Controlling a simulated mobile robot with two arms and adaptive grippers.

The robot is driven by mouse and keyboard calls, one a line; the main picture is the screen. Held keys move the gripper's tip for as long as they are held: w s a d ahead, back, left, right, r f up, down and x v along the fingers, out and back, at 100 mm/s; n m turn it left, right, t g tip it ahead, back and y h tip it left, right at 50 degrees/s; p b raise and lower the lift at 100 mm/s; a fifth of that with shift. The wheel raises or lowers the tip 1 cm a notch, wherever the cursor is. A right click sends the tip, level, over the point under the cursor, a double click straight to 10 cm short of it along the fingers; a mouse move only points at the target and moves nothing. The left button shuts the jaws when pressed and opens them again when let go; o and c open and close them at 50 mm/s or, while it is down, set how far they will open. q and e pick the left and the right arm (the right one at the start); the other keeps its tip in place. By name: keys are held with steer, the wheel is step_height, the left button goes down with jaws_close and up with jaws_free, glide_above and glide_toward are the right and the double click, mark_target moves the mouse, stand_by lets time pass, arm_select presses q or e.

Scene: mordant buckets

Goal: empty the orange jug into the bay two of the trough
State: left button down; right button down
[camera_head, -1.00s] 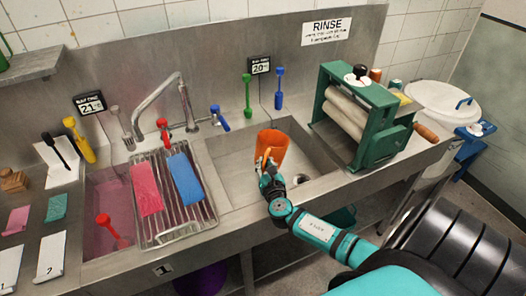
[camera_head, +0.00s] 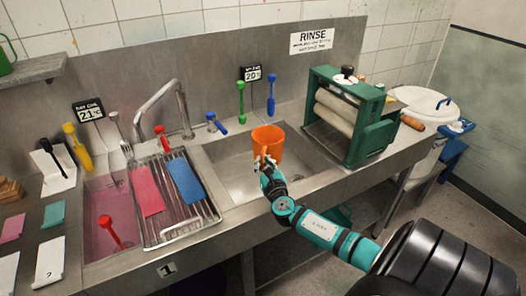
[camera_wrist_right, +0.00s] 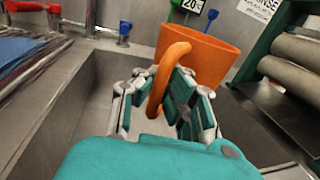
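The orange jug (camera_head: 268,142) is held over the right basin of the steel trough, close to upright with its mouth up. My right gripper (camera_head: 264,165) is at the jug's handle, on the near side. In the right wrist view the fingers of the gripper (camera_wrist_right: 158,105) are around the handle of the orange jug (camera_wrist_right: 205,55). The inside of the jug is too small to make out. The right basin (camera_head: 225,170), by the sign reading 20, shows bare metal; the jug and arm hide part of its floor. My left gripper is not in view.
A green roller wringer (camera_head: 350,120) stands right of the basin. A wire rack (camera_head: 180,205) with pink and blue cloths lies to its left, beside a pink-filled bay (camera_head: 100,205) with a red tool. A faucet (camera_head: 165,105) and upright brushes stand behind.

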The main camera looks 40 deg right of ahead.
mark_target(262, 146)
stand_by(0.5)
step_height(262, 146, up, 6)
steer(key=p, duration=0.6)
steer(key=shift+r, duration=0.15)
steer(key=shift+a+f+b, duration=0.2)
steer(key=shift+f+b, duration=0.1)
steer(key=shift+f, duration=0.05)
steer(key=s+a+f+n+t+y+b, duration=0.15)
steer(key=s+a, duration=0.25)
steer(key=a, duration=0.4)
steer(key=s+a+f+n+y+b, duration=0.1)
steer(key=s+a+y+b, duration=0.3)
steer(key=a, duration=0.5)
steer(key=s+a+f+n+t+y+b, duration=0.1)
steer(key=s+a+n+y, duration=0.1)
steer(key=s+a, duration=0.45)
steer(key=s+a+r+b, duration=0.1)
steer(key=s+a+r, duration=0.3)
steer(key=a, duration=0.3)
steer(key=shift+s+a+r+n+y+b, duration=0.25)
steer(key=shift+s+n+y+b, duration=0.1)
steer(key=shift+s, duration=0.2)
